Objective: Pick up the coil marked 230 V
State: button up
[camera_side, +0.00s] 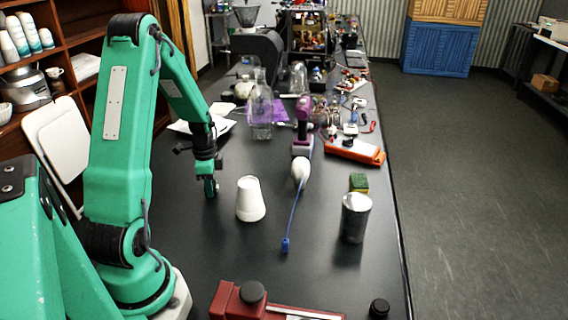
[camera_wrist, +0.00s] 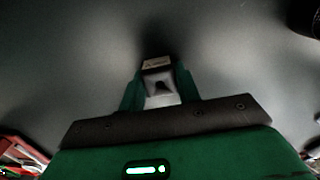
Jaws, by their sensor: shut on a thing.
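My gripper (camera_side: 211,188) points down near the table top, left of the white cup, in the side view. In the wrist view my gripper (camera_wrist: 159,82) has its green fingers shut on a small block-shaped coil (camera_wrist: 157,65). The coil has a tan top face with a dark mark too small to read, and a pale grey part below it. In the side view the coil is too small to make out at the fingertips. I cannot tell whether it touches the table.
The white upturned cup (camera_side: 250,200) stands just right of my gripper. A red tool (camera_side: 262,302) is at the front. Bottles and clutter fill the back.

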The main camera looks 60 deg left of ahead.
notch_tip(320, 180, up, 10)
dwell(1.0)
jog(key=shift+w, duration=0.1)
dwell(0.4)
